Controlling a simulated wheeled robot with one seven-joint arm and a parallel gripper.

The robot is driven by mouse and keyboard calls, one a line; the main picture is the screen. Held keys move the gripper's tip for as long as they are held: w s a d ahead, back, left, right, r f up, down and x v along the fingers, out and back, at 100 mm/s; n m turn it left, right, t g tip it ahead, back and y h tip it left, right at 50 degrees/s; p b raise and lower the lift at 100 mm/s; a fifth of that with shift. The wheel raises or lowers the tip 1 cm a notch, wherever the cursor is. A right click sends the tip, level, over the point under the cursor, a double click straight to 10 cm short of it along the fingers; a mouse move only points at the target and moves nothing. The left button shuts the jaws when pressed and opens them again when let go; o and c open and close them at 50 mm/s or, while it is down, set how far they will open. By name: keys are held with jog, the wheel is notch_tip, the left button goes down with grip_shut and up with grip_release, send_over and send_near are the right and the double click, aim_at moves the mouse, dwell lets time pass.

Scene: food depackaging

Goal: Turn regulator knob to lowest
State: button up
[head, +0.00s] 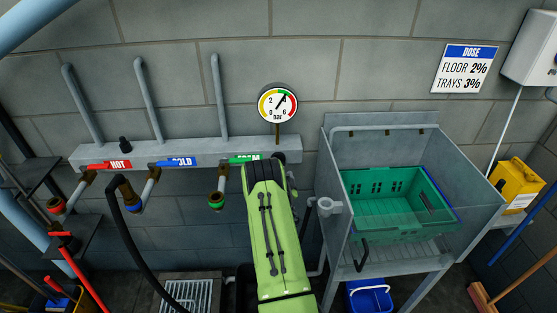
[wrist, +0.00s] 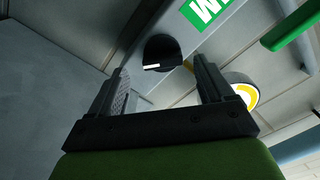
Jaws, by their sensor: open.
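The regulator knob (wrist: 160,48) is black with a short white mark on its lower edge in the wrist view. It sits on the grey manifold, beside a green label (wrist: 207,10). In the head view my green arm hides the knob. My gripper (wrist: 161,66) is open, one finger on each side of the knob in the picture. I cannot tell whether the fingers touch it.
The grey manifold (head: 140,151) carries red, blue and green valve handles and a small black fitting (head: 124,144). A black hose (head: 134,225) hangs at left. A steel sink (head: 337,180) with a green crate (head: 385,207) stands close on the right.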

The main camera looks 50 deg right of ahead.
jog(key=shift+p+x, duration=0.7)
jog(key=shift+x, duration=1.25)
jog(key=shift+r, duration=0.1)
jog(key=c, duration=1)
